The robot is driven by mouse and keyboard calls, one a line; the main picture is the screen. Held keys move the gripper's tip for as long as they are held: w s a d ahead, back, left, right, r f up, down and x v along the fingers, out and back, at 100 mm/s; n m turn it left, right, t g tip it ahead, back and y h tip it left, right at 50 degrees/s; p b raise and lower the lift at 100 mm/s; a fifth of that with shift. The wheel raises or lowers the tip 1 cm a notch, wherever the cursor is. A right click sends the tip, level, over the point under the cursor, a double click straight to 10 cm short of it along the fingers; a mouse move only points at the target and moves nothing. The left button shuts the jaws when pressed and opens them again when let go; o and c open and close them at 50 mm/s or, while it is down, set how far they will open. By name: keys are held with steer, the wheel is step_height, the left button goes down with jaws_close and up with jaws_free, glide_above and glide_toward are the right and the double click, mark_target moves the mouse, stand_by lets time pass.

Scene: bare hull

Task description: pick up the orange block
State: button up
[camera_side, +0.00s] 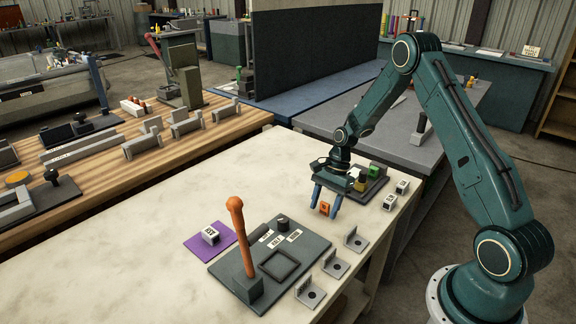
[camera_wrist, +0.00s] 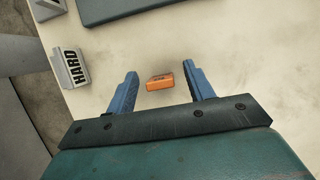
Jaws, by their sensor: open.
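The orange block (camera_side: 325,208) lies on the pale table (camera_side: 130,270), behind the dark grey panel. In the wrist view the orange block (camera_wrist: 160,82) shows a dark marking and lies ahead of the gap between my blue fingers. My gripper (camera_side: 327,203) is open, pointing down at the block, with one finger to each side of it in the side view. In the wrist view my gripper (camera_wrist: 160,82) has empty space between its fingers and the block, and neither finger visibly touches it. I cannot tell the exact height of the fingertips above the table.
A dark panel (camera_side: 225,268) with an upright orange lever (camera_side: 240,240) stands in front. Several grey brackets (camera_side: 335,264) line the right side. A purple mat (camera_side: 195,246) with a marked block (camera_side: 210,235) is to the left. A dark tray (camera_side: 374,188) stands behind my gripper.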

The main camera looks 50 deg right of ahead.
mark_target(325, 203)
steer(key=shift+c, duration=0.2)
steer(key=c, duration=1)
steer(key=shift+r, duration=0.1)
step_height(325, 203, up, 20)
stand_by(0.6)
